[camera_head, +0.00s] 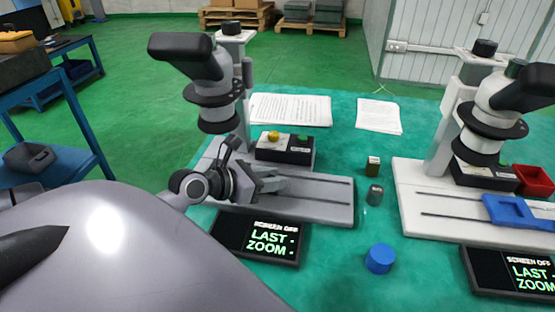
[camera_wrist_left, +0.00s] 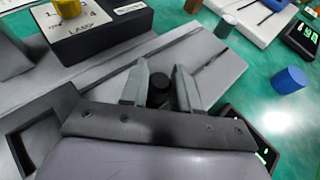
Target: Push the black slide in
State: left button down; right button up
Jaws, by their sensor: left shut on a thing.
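The black slide (camera_wrist_left: 28,135) shows in the left wrist view as a dark frame with a square opening, lying on the grey base of the left microscope. A round black knob (camera_wrist_left: 160,87) stands between my fingers and appears to belong to it; my gripper hides the join. My left gripper (camera_wrist_left: 162,78) is shut on this knob. In the head view my left gripper (camera_head: 274,184) is low over the left microscope base (camera_head: 325,200), and its wrist hides most of the slide. My right gripper is not in view.
The left microscope (camera_head: 205,70) and its lamp box (camera_head: 285,150) stand close behind my gripper. A screen (camera_head: 257,238) lies in front. A second microscope (camera_head: 490,125) with a blue slide (camera_head: 515,208) stands right.

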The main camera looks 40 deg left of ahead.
pick_arm(q)
jog(key=shift+a, duration=0.2)
jog(key=c, duration=0.9)
grip_release()
jog(key=shift+s, duration=0.1)
jog(key=shift+s+r, duration=0.1)
jog(key=shift+s, duration=0.15)
jog(key=v, duration=0.6)
jog(key=shift+s+a+r, duration=0.1)
jog(key=shift+s+a, duration=0.05)
jog(key=shift+s, duration=0.15)
